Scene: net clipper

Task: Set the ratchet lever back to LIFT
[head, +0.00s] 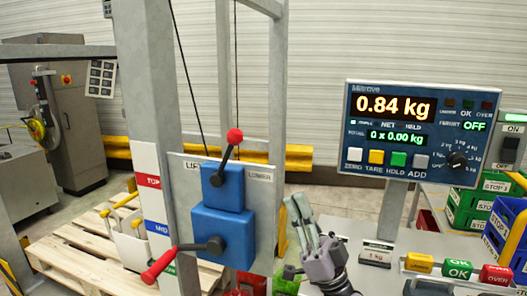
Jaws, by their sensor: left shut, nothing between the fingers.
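The ratchet lever (226,157) is a dark rod with a red ball knob on the upper blue block (223,188). It tilts up and to the right, toward the LOWER label (260,177). The LIFT label (193,167) is on the left of the same plate, partly hidden behind the block. My left gripper (297,212) is right of the winch and below the lever knob. Its fingers point up and slightly left, shut and empty, apart from the lever. My right gripper is not in view.
A crank with a red handle (160,265) sticks out left from the lower blue block (222,235). A grey post (150,90) stands left of the plate. The scale display (388,130) reads 0.84 kg at right. Coloured blocks (457,269) sit at lower right.

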